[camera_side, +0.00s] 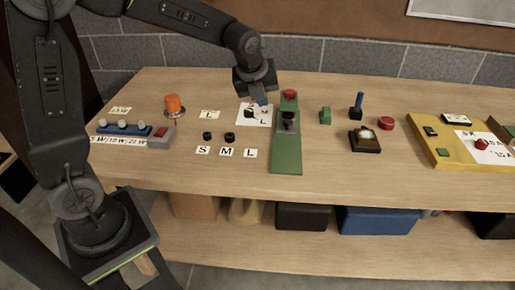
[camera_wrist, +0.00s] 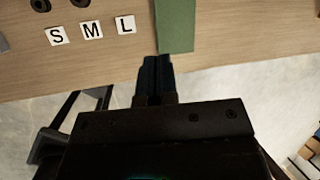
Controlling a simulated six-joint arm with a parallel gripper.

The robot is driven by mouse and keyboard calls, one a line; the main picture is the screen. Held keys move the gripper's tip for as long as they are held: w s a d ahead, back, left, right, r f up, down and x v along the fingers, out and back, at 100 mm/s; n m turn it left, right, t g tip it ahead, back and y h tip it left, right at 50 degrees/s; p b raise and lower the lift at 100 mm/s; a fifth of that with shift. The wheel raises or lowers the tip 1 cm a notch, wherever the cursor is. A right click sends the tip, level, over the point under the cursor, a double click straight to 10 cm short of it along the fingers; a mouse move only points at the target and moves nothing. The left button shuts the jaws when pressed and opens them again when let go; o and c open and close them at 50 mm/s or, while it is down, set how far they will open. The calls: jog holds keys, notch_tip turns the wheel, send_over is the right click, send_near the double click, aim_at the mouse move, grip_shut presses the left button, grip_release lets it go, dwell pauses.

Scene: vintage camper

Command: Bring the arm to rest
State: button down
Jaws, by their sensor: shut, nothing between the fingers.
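My gripper (camera_side: 262,101) hangs above the rear part of the wooden bench, over a white card with letters, in the side view. Its fingers are shut with nothing between them. In the wrist view my gripper (camera_wrist: 156,58) shows its dark fingers close together, near the bench's front edge and the end of the green strip (camera_wrist: 175,25). My arm reaches in from the left and bends down at the wrist. Whether the fingertips touch anything below cannot be told from the side view.
The bench (camera_side: 345,185) holds an orange knob (camera_side: 174,104), a blue bar (camera_side: 124,129), S, M and L tiles (camera_side: 227,152), a green board (camera_side: 288,160), a blue-handled piece (camera_side: 357,105) and a yellow tray (camera_side: 437,151). Its front middle is clear. Bins (camera_side: 375,220) stand below.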

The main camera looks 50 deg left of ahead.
jog(key=s+d+r+n, duration=0.2)
jog(key=s+n, duration=1)
jog(key=s+d+r+n+t+h, duration=0.1)
jog(key=s+d+r+n, duration=0.1)
jog(key=s+n, duration=1)
jog(key=shift+d+r+n, duration=0.35)
jog(key=shift+r+n, duration=0.45)
